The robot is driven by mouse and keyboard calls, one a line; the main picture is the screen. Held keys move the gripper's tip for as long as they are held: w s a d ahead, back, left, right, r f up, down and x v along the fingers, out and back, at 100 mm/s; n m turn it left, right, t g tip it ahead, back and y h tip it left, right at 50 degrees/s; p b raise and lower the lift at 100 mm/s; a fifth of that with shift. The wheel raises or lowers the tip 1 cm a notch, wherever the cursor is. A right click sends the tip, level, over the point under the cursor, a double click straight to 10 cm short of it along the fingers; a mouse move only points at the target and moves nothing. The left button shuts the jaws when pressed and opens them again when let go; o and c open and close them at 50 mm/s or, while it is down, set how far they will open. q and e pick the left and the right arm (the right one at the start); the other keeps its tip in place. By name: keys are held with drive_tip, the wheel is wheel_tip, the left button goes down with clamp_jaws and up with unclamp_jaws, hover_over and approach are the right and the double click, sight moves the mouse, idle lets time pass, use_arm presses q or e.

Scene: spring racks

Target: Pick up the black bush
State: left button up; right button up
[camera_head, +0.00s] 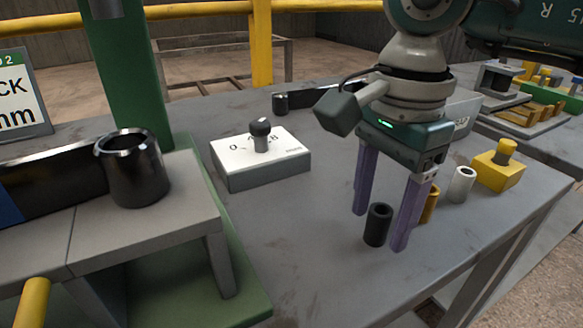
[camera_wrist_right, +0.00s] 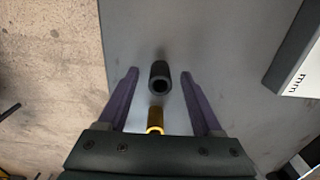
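The black bush (camera_head: 377,225) is a small dark hollow cylinder standing upright on the grey table. It also shows in the right wrist view (camera_wrist_right: 160,76), where it sits between the lines of the two fingers, near their tips. My right gripper (camera_head: 379,230) points down over the table with its purple fingers spread wide. The bush appears between the fingertips in the head view; I see no contact. The right gripper also shows open in the right wrist view (camera_wrist_right: 160,78). My left gripper is not in view.
A brass bush (camera_head: 430,204) stands just behind the right finger, and a silver bush (camera_head: 461,185) stands beyond it. A yellow block (camera_head: 496,171) is farther right. A white-topped box with a knob (camera_head: 262,160) stands left. The table's front area is clear.

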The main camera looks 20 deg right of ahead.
clamp_jaws()
idle(0.3)
drive_tip(key=shift+r, duration=0.1)
